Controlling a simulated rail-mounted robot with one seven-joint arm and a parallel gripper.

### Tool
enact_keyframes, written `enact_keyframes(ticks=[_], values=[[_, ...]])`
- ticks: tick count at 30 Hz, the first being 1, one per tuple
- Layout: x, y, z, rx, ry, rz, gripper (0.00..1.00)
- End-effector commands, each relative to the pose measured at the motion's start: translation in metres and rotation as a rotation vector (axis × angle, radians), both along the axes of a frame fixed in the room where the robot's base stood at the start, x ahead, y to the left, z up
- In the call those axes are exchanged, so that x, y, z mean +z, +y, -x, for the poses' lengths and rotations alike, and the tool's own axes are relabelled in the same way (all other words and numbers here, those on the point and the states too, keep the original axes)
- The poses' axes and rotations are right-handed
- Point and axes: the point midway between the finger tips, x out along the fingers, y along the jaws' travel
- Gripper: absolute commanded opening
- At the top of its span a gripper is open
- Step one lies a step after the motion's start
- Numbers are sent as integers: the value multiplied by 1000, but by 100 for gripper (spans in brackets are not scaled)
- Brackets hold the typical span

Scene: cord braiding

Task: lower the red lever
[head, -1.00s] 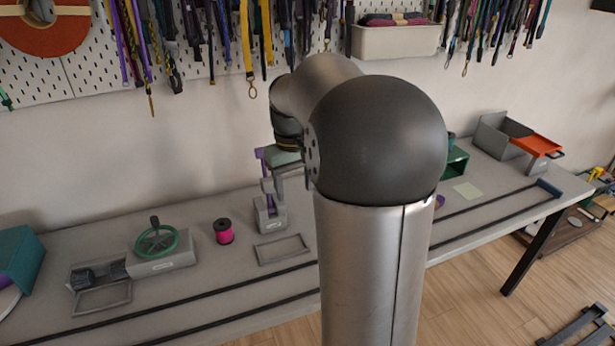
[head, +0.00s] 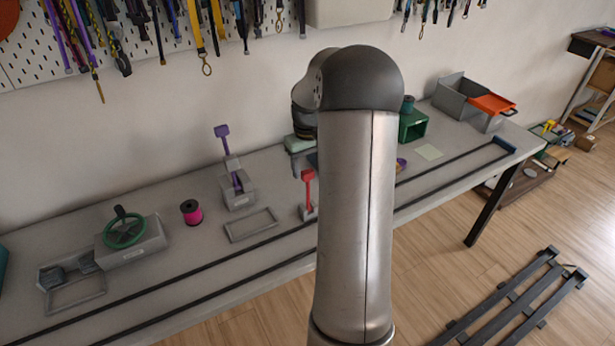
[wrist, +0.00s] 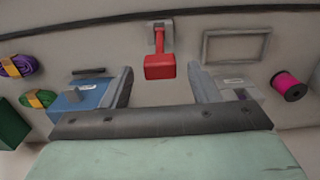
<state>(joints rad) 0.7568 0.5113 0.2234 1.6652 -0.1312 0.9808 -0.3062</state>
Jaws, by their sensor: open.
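The red lever (head: 308,180) stands raised on a small grey base on the bench, left of my arm in the head view. In the wrist view its red grip (wrist: 160,66) shows ahead, centred between my fingers. In the head view my gripper (head: 297,160) is just above and left of the lever, partly hidden by my arm. I cannot tell how far it is from the lever.
A purple lever (head: 223,138) on a grey housing (head: 238,194) stands to the left. A magenta spool (head: 191,212), a green handwheel (head: 124,230) and an empty grey frame (head: 251,225) are on the bench. A blue box (wrist: 82,97) and yarn bundles (wrist: 17,66) show left in the wrist view.

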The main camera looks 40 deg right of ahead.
Motion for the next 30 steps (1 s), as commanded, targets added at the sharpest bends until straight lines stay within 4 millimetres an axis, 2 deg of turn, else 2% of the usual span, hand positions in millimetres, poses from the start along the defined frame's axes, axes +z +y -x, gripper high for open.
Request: enact_keyframes(ticks=[3,9,20,26,30], values=[[-22,1,1,1,2,-3,55],[-43,0,0,0,0,0,55],[-49,0,0,0,-1,0,55],[-49,0,0,0,-1,0,2],[-49,0,0,-1,-3,1,0]])
